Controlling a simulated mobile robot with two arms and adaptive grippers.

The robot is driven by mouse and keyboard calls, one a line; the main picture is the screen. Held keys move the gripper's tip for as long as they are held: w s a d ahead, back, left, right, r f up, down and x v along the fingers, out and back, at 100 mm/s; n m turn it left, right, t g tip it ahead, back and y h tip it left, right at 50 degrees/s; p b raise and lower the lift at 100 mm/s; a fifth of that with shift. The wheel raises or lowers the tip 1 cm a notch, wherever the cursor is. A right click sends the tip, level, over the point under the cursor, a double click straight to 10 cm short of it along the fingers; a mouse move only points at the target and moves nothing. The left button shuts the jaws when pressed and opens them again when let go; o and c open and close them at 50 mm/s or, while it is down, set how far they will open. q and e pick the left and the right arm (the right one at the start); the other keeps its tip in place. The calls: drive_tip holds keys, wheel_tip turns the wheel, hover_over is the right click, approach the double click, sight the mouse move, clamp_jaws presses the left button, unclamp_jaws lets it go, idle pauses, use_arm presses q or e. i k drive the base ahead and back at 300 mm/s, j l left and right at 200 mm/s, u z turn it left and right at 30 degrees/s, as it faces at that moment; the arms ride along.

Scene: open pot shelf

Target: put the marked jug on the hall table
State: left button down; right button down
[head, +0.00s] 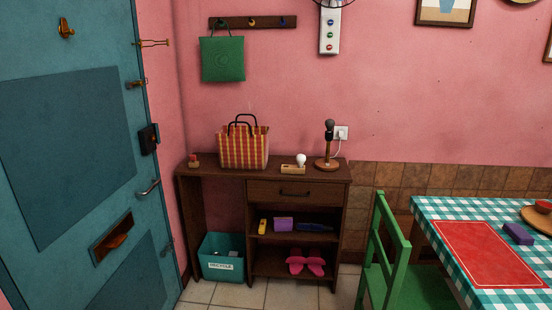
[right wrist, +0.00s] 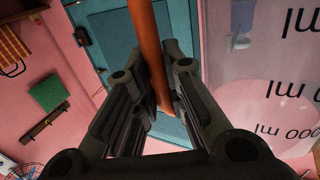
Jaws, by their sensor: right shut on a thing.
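The marked jug (right wrist: 285,75) fills the right side of the right wrist view, clear with dark "ml" lettering that appears upside down. My right gripper (right wrist: 155,95) is shut on an orange-brown bar (right wrist: 146,40) that looks like the jug's handle. The jug's base and rim are cut off or hard to make out. The hall table (head: 222,174) is dark wood with a drawer and open shelves, against the pink wall in the head view. Neither the jug nor either gripper shows in the head view. My left gripper is in no view.
A green chair (head: 392,255) and checked table (head: 430,213) are at right.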

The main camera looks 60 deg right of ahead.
sight(206, 160)
drive_tip(key=i+l+z, duration=0.1)
drive_tip(key=i+l, duration=0.15)
drive_tip(key=l, duration=0.25)
drive_tip(key=i+l+z, duration=0.1)
drive_tip(key=i+l, duration=0.15)
drive_tip(key=l, duration=0.2)
drive_tip(key=i+l, duration=0.3)
drive_tip(key=l, duration=0.15)
drive_tip(key=i+l+z, duration=0.15)
drive_tip(key=l, duration=0.3)
drive_tip(key=i, duration=0.1)
